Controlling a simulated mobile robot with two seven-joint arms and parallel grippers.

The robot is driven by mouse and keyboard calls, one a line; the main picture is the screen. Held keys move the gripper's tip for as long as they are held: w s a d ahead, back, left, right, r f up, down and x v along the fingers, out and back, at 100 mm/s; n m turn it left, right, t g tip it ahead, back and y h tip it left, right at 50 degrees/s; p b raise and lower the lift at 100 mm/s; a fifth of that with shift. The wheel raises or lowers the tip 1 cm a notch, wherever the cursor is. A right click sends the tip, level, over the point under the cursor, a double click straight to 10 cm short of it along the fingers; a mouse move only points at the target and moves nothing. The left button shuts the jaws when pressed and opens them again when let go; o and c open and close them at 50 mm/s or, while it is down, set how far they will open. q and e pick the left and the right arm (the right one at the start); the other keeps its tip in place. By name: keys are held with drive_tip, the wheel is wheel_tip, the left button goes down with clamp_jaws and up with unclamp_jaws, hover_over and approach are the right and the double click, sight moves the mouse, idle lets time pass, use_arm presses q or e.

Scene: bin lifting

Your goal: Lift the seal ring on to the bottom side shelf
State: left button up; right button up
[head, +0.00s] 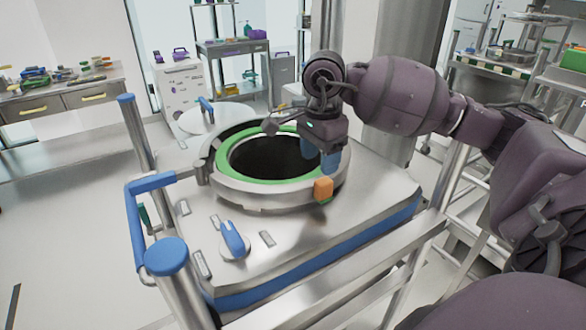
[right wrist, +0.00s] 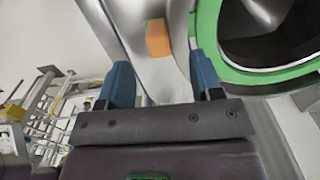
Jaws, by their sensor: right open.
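A green ring (head: 224,164), which looks like the seal ring, lies around the dark round opening of the steel bin top, inside a raised steel rim (head: 250,195). An orange block (head: 323,188) sits on the rim's near right side. My right gripper (head: 321,156) is open above the right side of the ring, with its blue fingers pointing down. In the right wrist view the open fingers (right wrist: 163,78) are apart, with the steel rim and orange block (right wrist: 158,38) beyond them and the green ring (right wrist: 206,28) at the right. Contact cannot be told. My left gripper is out of view.
A blue handle (head: 140,215) and posts with blue caps (head: 167,256) stand at the bin's left. A blue lever (head: 233,238) sits on the near top. A round lid (head: 203,119) lies behind the opening. Steel rails (head: 340,272) run along the near side. Which part is the bottom side shelf is unclear.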

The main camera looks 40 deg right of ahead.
sight(322, 181)
wheel_tip(322, 181, down, 4)
drive_tip(key=shift+r, duration=0.25)
drive_tip(key=f, duration=0.4)
drive_tip(key=shift+s+d+f, duration=0.25)
drive_tip(key=shift+s+d, duration=0.05)
drive_tip(key=shift+d, duration=0.1)
drive_tip(key=shift+f, duration=0.35)
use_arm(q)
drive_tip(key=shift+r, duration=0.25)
use_arm(e)
drive_tip(key=c, duration=1.1)
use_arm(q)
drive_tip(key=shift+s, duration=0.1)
use_arm(e)
drive_tip(key=shift+r, duration=0.15)
